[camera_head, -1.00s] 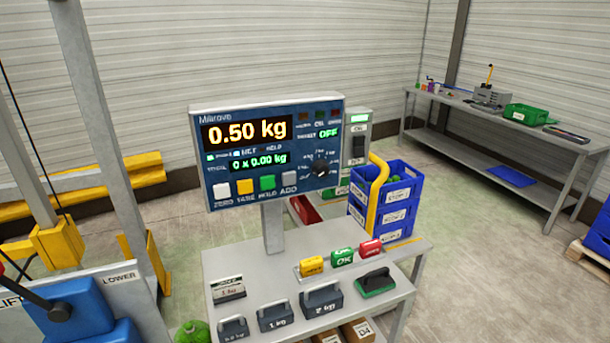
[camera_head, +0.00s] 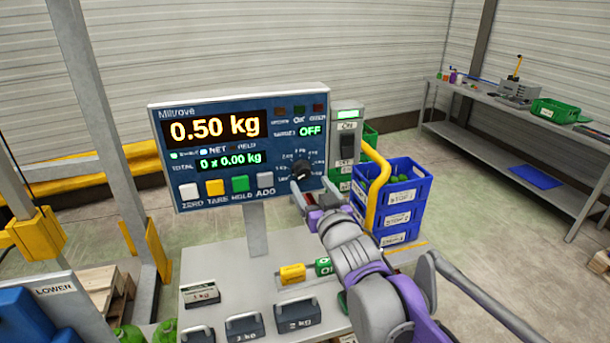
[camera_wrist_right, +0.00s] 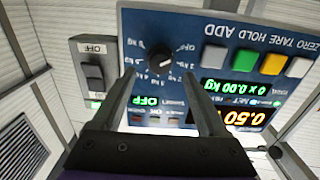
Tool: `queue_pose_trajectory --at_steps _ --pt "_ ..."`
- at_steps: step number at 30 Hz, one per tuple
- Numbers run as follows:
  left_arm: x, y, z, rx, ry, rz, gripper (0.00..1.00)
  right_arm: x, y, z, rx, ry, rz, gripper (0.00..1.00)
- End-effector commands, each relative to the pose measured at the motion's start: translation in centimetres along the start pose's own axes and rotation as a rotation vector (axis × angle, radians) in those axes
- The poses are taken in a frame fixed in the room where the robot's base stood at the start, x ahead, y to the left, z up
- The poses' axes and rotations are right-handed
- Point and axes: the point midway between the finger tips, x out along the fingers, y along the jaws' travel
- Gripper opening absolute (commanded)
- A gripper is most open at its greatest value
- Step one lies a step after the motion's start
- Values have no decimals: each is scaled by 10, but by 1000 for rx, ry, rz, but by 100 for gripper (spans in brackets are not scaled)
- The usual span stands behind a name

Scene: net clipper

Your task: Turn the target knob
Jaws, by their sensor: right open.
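The target knob (camera_head: 301,170) is a black round dial at the lower right of the blue scale panel (camera_head: 180,150). Weight marks ring it, and the green target readout (camera_head: 311,131) says OFF. In the right wrist view the knob (camera_wrist_right: 154,58) shows upside down, beyond the fingers and roughly between their tips. My right gripper (camera_head: 311,191) is open and empty, just below and in front of the knob; it also shows in the wrist view (camera_wrist_right: 160,78). No contact with the knob is clear. My left gripper is not in view.
An ON/OFF switch box (camera_head: 347,145) stands right of the panel, with a yellow bent tube (camera_head: 377,185) and blue crates (camera_head: 404,195) beyond. Weights, including a 2 kg block (camera_head: 296,315), lie on the grey table (camera_head: 222,272). A workbench (camera_head: 470,122) stands at the far right.

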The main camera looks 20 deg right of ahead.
Motion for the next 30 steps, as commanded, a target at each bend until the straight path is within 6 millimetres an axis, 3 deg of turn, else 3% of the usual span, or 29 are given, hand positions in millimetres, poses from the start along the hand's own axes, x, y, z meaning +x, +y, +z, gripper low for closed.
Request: queue_pose_trajectory --at_steps 3,9,21,23,30 --pt "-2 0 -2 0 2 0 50 22 0 -1 0 0 0 76" --pt "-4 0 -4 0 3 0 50 45 0 0 0 -1 0 76" --pt "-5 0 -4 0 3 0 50 53 0 1 0 -2 0 76" --pt "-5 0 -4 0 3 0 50 53 0 1 0 -2 0 69" --pt "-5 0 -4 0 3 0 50 53 0 0 0 -2 0 26"
